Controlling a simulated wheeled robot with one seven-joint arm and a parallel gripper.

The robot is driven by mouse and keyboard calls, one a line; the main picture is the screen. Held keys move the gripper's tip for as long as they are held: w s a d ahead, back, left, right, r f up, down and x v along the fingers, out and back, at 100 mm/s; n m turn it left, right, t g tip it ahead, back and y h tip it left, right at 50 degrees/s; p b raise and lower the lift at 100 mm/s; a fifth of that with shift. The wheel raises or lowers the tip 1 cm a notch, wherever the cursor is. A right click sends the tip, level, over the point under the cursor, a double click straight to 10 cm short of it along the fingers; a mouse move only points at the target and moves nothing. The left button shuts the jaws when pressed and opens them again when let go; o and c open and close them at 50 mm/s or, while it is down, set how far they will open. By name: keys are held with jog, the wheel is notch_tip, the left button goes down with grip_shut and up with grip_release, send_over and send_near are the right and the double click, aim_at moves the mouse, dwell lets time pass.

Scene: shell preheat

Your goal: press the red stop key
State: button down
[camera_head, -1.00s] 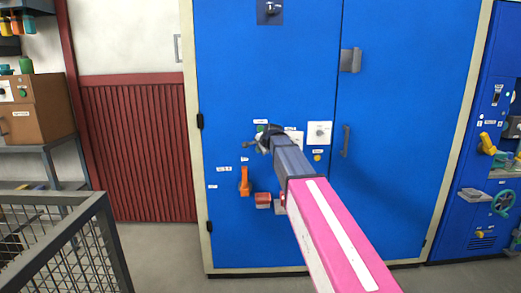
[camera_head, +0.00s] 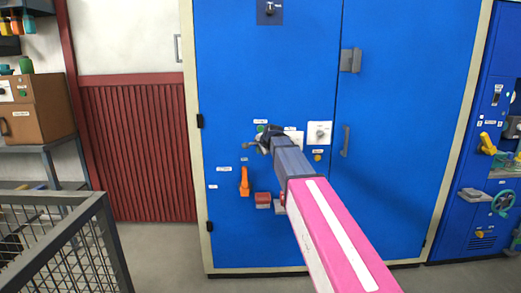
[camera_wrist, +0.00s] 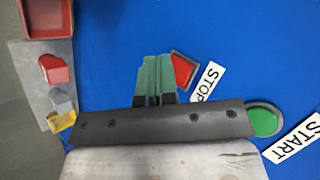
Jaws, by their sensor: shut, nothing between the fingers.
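The red stop key (camera_wrist: 183,70) shows in the wrist view as a red face in a dark frame, partly covered by my fingers. Its white STOP label (camera_wrist: 208,82) is beside it on the blue panel. My gripper (camera_wrist: 156,60) is shut and empty, its green fingers overlapping the key's left edge in the picture. I cannot tell whether they touch it. In the head view my gripper (camera_head: 262,140) is at the blue cabinet front, and the stop key cannot be made out there.
A round green start key (camera_wrist: 264,120) with a START label (camera_wrist: 293,140) is right of my gripper in the wrist view. A grey plate (camera_wrist: 35,75) with small coloured parts is at left. An orange handle (camera_head: 244,182) and a red box (camera_head: 263,198) stick out below.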

jog(key=shift+s, duration=0.2)
jog(key=s, duration=0.5)
dwell(0.6)
dwell(0.4)
jog(key=s+d+f+n+g+h, duration=0.1)
jog(key=s+d+f+n+g, duration=0.2)
jog(key=s+f, duration=0.7)
jog(key=s+d+f+n+g+h, duration=0.1)
jog(key=s+d+f+n+g, duration=0.2)
jog(key=s+d+f, duration=0.4)
jog(key=s+d+f+n+g+h, duration=0.1)
jog(key=s+d+f+n+g, duration=0.2)
jog(key=s+f, duration=1)
notch_tip(320, 180, down, 5)
jog(key=shift+s+d+r+n+h, duration=0.2)
jog(key=shift+d+n+h, duration=0.2)
jog(key=shift+d+n, duration=0.6)
